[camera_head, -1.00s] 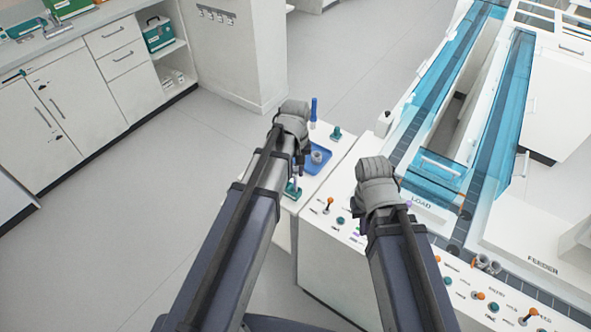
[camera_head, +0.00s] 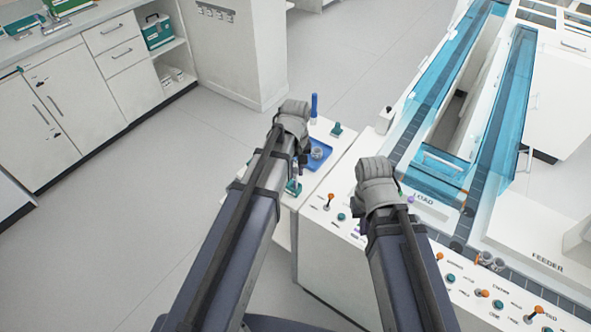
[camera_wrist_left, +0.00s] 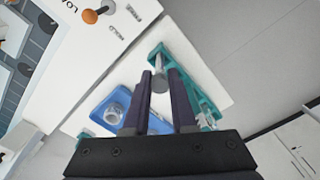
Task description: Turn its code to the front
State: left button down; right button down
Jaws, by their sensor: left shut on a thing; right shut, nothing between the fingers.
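My left gripper (camera_wrist_left: 160,97) is shut on a slim grey tube (camera_wrist_left: 159,78), seen between its two dark fingers in the left wrist view. A teal stand (camera_wrist_left: 190,62) lies right beside the tube and fingers; I cannot tell whether the tube still touches it. No code shows on the visible part of the tube. In the head view my left gripper (camera_head: 302,163) points down over the small white table, partly hidden by its arm. My right gripper (camera_head: 378,190) hangs over the control panel; its fingers are hidden behind its wrist.
A blue tray (camera_head: 325,163) with a grey round holder (camera_head: 317,153) is close to the left gripper. A blue upright object (camera_head: 314,106) and a small teal piece (camera_head: 336,130) stand behind. The control panel (camera_head: 318,225) has several orange-topped levers. Blue-covered tracks (camera_head: 500,110) run behind.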

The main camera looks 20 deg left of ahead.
pick_arm(q)
jog(key=n, duration=0.9)
jog(key=shift+n, duration=0.4)
jog(key=n, duration=0.9)
jog(key=shift+f, duration=0.2)
jog(key=c, duration=0.7)
grip_release()
jog(key=shift+o, duration=0.2)
